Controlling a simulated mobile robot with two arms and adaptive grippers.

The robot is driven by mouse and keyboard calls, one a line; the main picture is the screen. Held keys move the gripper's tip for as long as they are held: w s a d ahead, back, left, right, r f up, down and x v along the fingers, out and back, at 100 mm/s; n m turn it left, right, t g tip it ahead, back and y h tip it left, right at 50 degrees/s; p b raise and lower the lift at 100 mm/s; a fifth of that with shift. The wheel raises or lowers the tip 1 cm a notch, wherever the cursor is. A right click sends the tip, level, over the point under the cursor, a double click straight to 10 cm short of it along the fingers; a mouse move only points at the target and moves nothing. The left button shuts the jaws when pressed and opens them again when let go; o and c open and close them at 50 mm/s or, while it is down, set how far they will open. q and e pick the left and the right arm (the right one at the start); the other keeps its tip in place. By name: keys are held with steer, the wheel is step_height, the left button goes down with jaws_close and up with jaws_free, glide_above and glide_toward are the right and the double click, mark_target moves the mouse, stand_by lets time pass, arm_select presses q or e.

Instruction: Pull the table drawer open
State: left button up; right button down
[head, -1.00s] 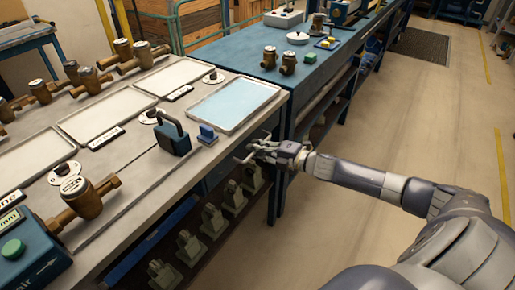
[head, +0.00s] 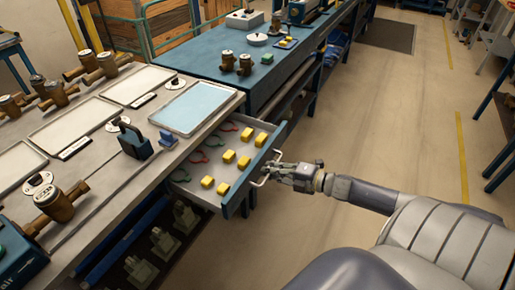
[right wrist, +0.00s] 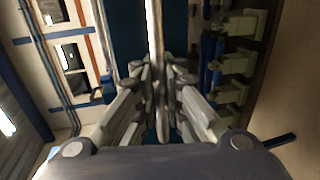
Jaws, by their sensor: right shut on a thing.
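The table drawer (head: 228,203) is pulled out from under the grey-topped bench, with its blue front facing right in the head view. Its metal bar handle (head: 262,180) is on that front. My right gripper (head: 274,172) is at the handle and shut on it. In the right wrist view, the handle (right wrist: 158,75) runs between the fingers of my right gripper (right wrist: 160,90). Inside the drawer lie several yellow blocks (head: 228,157) and several red and green rings (head: 214,141). My left gripper is not in view.
The bench top (head: 95,180) carries white trays (head: 72,122), a blue tray (head: 198,108), brass meters (head: 60,203) and a dark blue clamp-like device (head: 134,140). A blue bench (head: 190,42) adjoins behind. Open floor (head: 390,125) lies to the right.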

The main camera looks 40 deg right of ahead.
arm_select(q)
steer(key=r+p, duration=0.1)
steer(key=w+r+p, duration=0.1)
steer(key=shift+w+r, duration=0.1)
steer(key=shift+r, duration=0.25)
arm_select(e)
steer(key=v, duration=0.3)
steer(key=f+v, duration=0.1)
steer(key=v, duration=0.1)
steer(key=shift+s+d, duration=0.2)
steer(key=shift+s, duration=0.1)
steer(key=c, duration=1.7)
jaws_free()
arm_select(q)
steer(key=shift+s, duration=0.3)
arm_select(e)
steer(key=v, duration=1.2)
